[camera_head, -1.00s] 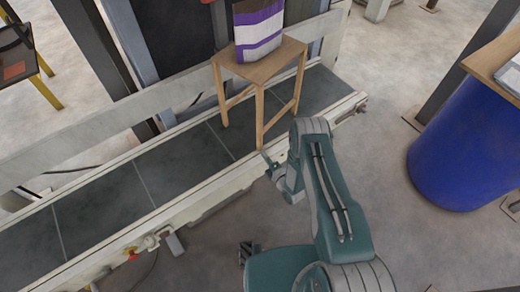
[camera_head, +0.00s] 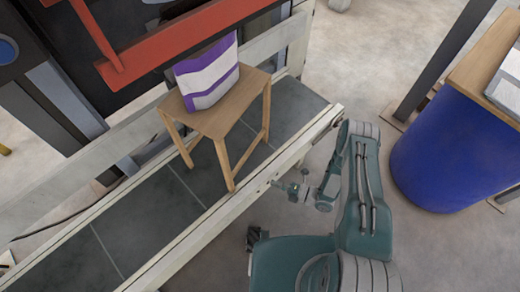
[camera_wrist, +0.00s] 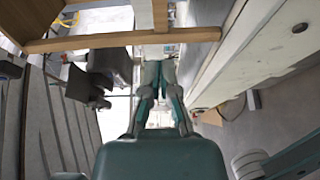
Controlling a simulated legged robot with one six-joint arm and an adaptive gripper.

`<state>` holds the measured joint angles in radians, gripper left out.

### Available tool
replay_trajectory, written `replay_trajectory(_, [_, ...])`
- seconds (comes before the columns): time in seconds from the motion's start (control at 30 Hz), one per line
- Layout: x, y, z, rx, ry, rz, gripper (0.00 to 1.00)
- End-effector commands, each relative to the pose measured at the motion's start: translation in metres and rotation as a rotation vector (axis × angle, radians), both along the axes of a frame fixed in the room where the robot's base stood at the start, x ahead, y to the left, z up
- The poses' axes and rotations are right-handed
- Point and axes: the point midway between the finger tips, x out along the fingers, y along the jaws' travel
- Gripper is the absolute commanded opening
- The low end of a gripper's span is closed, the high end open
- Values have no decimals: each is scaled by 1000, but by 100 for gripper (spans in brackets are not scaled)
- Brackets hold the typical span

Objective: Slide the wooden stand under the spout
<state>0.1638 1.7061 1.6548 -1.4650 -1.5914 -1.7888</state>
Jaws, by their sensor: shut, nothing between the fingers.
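The wooden stand (camera_head: 236,112) is a small light-wood table standing upright on the dark conveyor belt. A white and purple bag (camera_head: 207,75) stands on its top. My gripper (camera_head: 276,184) is to the right of the stand's front leg, beyond the conveyor's near rail, with a visible gap between them. In the wrist view my gripper's fingers (camera_wrist: 161,72) are together and empty, and the stand's wooden bar (camera_wrist: 100,42) crosses just above their tips. I cannot clearly make out the spout.
The conveyor's near rail (camera_head: 225,210) lies between my arm and the belt (camera_head: 125,225). A red beam (camera_head: 185,35) and dark machine frame stand behind the stand. A blue barrel (camera_head: 445,150) stands at right.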

Motion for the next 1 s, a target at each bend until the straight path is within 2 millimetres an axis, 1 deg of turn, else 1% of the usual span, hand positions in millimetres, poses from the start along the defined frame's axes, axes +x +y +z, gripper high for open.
replay_trajectory(0.03, [-4, 0, 0, 2, 0, 12, 0])
replay_trajectory(0.13, [-4, 4, 0, 3, -2, 21, 0])
replay_trajectory(0.27, [0, 19, 0, 3, -2, 24, 0])
replay_trajectory(0.77, [21, 100, 0, 3, -3, 22, 0])
replay_trajectory(0.83, [33, 104, 0, 3, -6, 18, 0])
replay_trajectory(1.0, [51, 114, 0, 4, -4, 17, 0])
